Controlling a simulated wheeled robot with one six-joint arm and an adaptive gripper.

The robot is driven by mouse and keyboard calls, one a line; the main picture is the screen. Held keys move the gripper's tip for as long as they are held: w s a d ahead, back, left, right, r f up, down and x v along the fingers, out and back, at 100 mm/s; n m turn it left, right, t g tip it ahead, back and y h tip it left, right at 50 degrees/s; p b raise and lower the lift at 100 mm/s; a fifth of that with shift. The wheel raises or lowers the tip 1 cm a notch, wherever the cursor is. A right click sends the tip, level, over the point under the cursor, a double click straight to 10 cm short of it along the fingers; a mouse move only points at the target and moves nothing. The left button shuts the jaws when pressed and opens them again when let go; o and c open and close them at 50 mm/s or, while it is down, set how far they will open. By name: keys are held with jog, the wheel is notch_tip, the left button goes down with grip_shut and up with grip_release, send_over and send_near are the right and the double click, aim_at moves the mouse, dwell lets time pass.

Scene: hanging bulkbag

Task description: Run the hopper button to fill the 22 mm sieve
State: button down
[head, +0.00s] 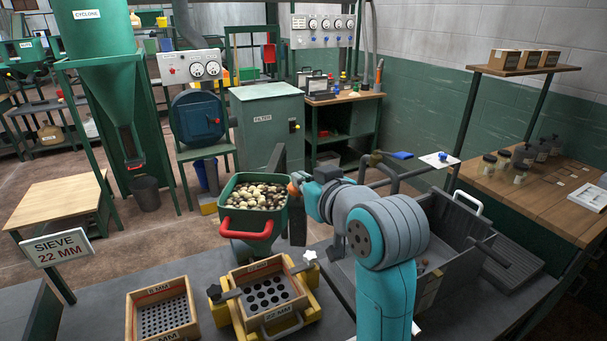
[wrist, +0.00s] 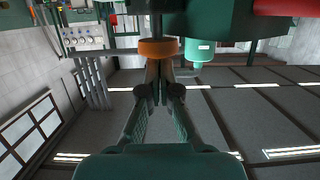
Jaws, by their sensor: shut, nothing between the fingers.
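The green hopper (head: 239,193) is heaped with pale and brown nut-like pieces and has a red handle at its front. An orange button (wrist: 158,47) is at the hopper's side in the wrist view; orange also shows at its right edge in the head view (head: 294,188). My gripper (wrist: 158,75) is shut and empty, with its tips at or very near the orange button; I cannot tell whether they touch. The 22 mm sieve (head: 241,305), a wooden frame with large round holes, sits in a yellow holder (head: 222,317) below the hopper. Its holes show bare.
A small-holed wooden sieve (head: 134,313) stands to the left. A "SIEVE 22 MM" sign (head: 58,247) is at far left. A grey bin (head: 507,262) stands right of my arm. A wooden bench (head: 520,192) with jars is at the right wall.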

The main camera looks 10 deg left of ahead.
jog(key=shift+f, duration=1.35)
dwell(6.7)
